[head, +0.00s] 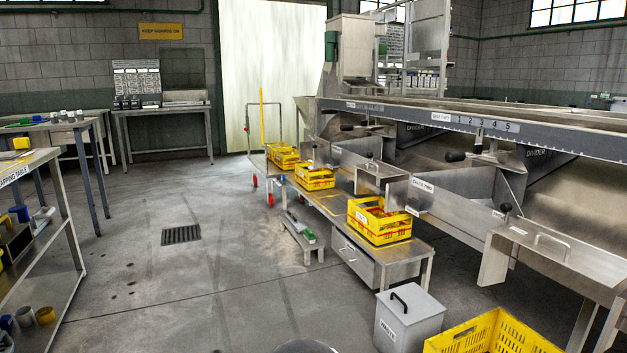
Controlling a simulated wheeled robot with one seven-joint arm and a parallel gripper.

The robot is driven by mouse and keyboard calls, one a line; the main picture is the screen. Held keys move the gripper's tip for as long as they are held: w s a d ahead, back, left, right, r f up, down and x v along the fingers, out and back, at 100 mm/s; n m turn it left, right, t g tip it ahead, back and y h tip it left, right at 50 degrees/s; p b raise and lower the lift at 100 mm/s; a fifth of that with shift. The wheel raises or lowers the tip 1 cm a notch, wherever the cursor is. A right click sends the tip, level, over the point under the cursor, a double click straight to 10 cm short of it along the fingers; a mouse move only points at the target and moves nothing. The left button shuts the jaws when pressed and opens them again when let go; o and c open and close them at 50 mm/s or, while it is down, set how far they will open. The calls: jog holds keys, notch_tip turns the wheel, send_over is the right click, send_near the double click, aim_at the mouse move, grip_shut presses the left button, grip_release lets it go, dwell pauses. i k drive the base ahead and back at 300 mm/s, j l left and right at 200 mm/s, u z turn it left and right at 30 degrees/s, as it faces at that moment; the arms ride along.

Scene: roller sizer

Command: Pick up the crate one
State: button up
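The nearest crate (388,232) sits near the bench's front end and has a small white label. The middle crate (315,182) is further back, and the far crate (284,159) stands near a trolley. Reddish contents show inside them. A larger yellow crate (490,330) is at the bottom right, cut by the frame edge. The labels are too small to tell which one is crate one. My gripper is not in view.
A grey lidded bin (408,322) stands in front of the bench. A low step (303,236) is at its left side. The metal sizer machine (480,125) fills the right. A table (35,175) is at the left. The floor between is clear around a drain (181,235).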

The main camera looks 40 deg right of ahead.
aim_at(319, 178)
jog(key=z, duration=0.1)
jog(key=i+l+z, duration=0.1)
jog(key=i+z, duration=0.25)
jog(key=i, duration=5.25)
jog(key=i+j+z, duration=0.2)
jog(key=i, duration=0.25)
jog(key=i+z, duration=0.25)
jog(key=i, duration=0.2)
jog(key=i+j+z, duration=0.2)
jog(key=i, duration=0.25)
jog(key=i+l+z, duration=0.15)
jog(key=i+z, duration=0.55)
jog(key=z, duration=0.25)
jog(key=i+z, duration=0.45)
jog(key=k+j, duration=0.05)
jog(key=k, duration=0.05)
